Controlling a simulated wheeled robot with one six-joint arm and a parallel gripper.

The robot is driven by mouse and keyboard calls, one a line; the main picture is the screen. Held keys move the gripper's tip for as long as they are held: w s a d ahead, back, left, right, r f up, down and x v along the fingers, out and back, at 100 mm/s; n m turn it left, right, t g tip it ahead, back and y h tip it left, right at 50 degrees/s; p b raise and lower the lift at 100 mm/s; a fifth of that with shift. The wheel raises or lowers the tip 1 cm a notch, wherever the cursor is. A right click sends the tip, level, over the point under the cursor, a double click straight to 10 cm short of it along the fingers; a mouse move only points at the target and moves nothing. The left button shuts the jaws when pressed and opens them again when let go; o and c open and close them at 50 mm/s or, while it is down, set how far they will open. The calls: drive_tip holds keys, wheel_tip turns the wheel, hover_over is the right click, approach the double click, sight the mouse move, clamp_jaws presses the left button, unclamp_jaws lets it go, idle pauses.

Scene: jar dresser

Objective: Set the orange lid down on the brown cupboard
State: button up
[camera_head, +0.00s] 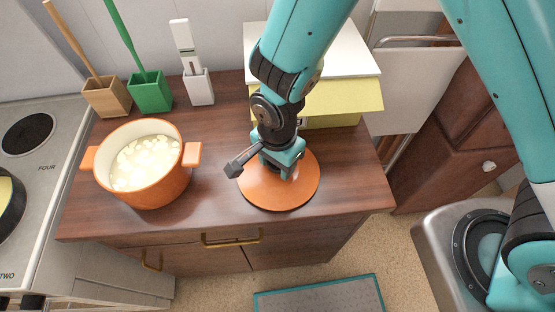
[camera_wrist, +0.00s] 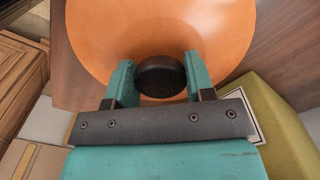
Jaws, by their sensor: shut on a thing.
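The orange lid (camera_head: 262,194) is a flat round disc over the right part of the brown cupboard's top (camera_head: 222,120), near its front edge. In the wrist view the lid (camera_wrist: 200,25) fills the upper middle, with its dark round knob (camera_wrist: 160,76) between my fingers. My gripper (camera_head: 280,166) points down and is shut on the knob. It also shows in the wrist view (camera_wrist: 158,84), one teal finger on each side of the knob. I cannot tell whether the lid touches the cupboard top or hangs just above it. The lid's underside is hidden.
An orange pot (camera_head: 150,185) with pale pieces inside stands open on the left of the cupboard. Brown (camera_head: 108,98), green (camera_head: 150,92) and white (camera_head: 199,88) holders stand behind. A yellow-green box (camera_head: 345,97) is behind the lid. A stove (camera_head: 40,170) adjoins at left.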

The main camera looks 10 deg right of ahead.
drive_tip(key=shift+f, duration=0.2)
drive_tip(key=o, duration=1)
drive_tip(key=shift+r, duration=0.1)
wheel_tip(320, 180, up, 12)
drive_tip(key=r+b, duration=0.1)
drive_tip(key=s+d+r+n+y, duration=0.1)
drive_tip(key=s+d+r+n, duration=0.2)
drive_tip(key=r+n, duration=0.1)
drive_tip(key=s+d+r+n+y, duration=0.1)
drive_tip(key=s+d+r+n, duration=0.2)
drive_tip(key=n, duration=0.4)
drive_tip(key=s+d+r+n+y, duration=0.2)
drive_tip(key=s+d+r+n, duration=0.2)
drive_tip(key=r+n, duration=0.1)
drive_tip(key=shift+s+r+n, duration=0.2)
drive_tip(key=shift+r+n, duration=0.05)
drive_tip(key=shift+n, duration=0.05)
